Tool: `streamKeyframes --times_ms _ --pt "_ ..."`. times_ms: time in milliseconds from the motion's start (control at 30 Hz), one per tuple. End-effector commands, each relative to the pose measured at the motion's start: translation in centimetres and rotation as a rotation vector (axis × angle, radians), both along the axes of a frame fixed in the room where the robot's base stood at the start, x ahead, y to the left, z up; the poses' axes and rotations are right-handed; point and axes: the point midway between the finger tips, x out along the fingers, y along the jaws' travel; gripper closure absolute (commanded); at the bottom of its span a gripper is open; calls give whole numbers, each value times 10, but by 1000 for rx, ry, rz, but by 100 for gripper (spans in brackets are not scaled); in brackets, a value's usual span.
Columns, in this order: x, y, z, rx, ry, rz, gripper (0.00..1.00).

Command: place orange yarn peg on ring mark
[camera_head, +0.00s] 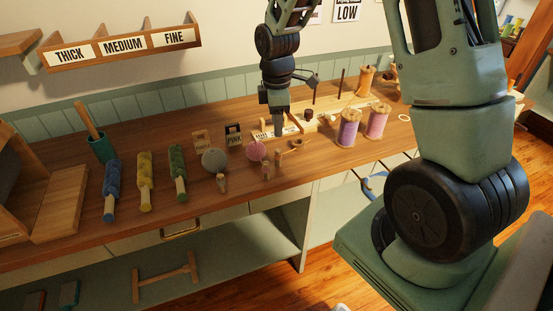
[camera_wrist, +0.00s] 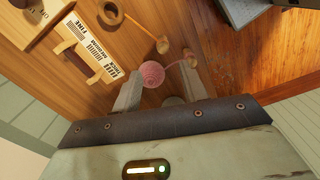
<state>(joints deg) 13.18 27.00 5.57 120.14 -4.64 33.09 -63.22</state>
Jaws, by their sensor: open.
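An orange spool-like piece (camera_head: 366,80), which looks like the orange yarn peg, stands upright at the back right of the workbench in the head view. A thin pale ring (camera_head: 404,118) lies flat near the right end of the bench; it looks like the ring mark. My gripper (camera_head: 279,128) points down over the middle of the bench, well left of both. In the wrist view my gripper (camera_wrist: 160,92) has its fingers apart, with a pink yarn ball (camera_wrist: 152,73) showing beyond the gap. I cannot see the orange piece or the ring mark in the wrist view.
Purple (camera_head: 348,128) and pink (camera_head: 377,121) thread spools stand between my gripper and the ring. A grey ball (camera_head: 214,160) and small wooden pegs (camera_head: 266,169) are near the front edge. Blue, yellow and green rollers (camera_head: 177,172) lie left. A sign shelf (camera_head: 120,45) hangs above.

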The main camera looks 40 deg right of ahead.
Motion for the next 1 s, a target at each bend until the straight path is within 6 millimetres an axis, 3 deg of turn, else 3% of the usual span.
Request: streamKeyframes --times_ms 233,467,800,1000 --pt "-1 1 -45 1 3 1 57" --pt "-1 1 -60 0 2 0 57" --pt "-6 2 -103 0 2 0 57" --pt "-6 1 -109 -1 -1 0 57"
